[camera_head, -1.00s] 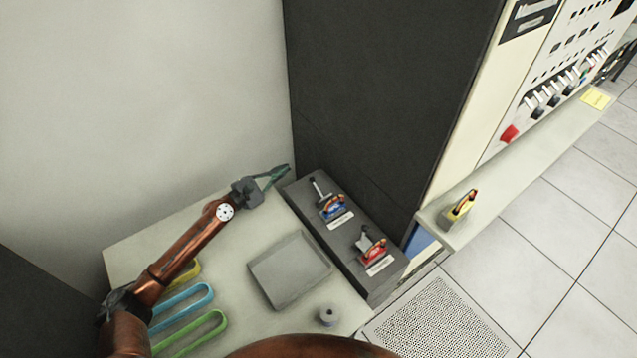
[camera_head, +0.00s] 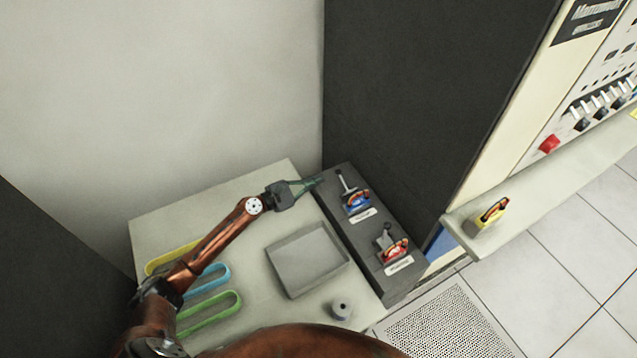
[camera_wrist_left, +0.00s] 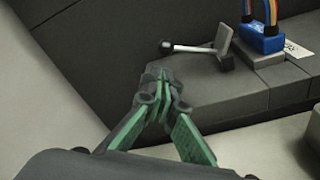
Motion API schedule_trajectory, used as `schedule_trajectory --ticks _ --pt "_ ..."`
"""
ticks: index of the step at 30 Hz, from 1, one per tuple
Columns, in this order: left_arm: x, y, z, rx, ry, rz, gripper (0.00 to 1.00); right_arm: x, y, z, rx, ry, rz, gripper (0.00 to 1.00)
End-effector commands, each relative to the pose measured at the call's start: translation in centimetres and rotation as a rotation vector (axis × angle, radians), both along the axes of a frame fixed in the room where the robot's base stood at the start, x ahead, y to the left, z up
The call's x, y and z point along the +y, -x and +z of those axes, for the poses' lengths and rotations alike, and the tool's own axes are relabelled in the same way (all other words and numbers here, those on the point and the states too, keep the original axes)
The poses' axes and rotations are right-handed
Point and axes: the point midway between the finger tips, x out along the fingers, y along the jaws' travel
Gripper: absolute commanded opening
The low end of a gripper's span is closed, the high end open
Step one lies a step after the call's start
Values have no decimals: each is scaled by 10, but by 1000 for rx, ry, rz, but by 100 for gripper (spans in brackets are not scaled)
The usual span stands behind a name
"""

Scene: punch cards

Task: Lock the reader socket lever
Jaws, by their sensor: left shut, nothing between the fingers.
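A dark grey socket box (camera_head: 372,232) runs along the right side of the table. Its far socket carries a blue plug (camera_head: 356,202) with a coloured ribbon cable and a lever (camera_head: 341,181). Its near socket carries a red plug (camera_head: 393,250) with a lever (camera_head: 386,234). My left gripper (camera_head: 318,182) is shut and empty at the far end of the box, left of the blue plug's lever. In the left wrist view the gripper (camera_wrist_left: 160,82) points at the box, apart from the lever (camera_wrist_left: 190,49), which lies out sideways with a dark knob. My right gripper is not in view.
A shallow grey tray (camera_head: 305,262) lies on the table left of the box. A small grey spool (camera_head: 341,308) stands at the front. Yellow, blue and green loops (camera_head: 210,312) lie on the left. A yellow plug (camera_head: 489,216) sits on the console ledge at right.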

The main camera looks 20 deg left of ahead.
Motion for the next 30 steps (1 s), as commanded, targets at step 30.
schedule_trajectory --ticks 30 --pt "-43 -48 -5 -14 -15 1 0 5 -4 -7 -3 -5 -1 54"
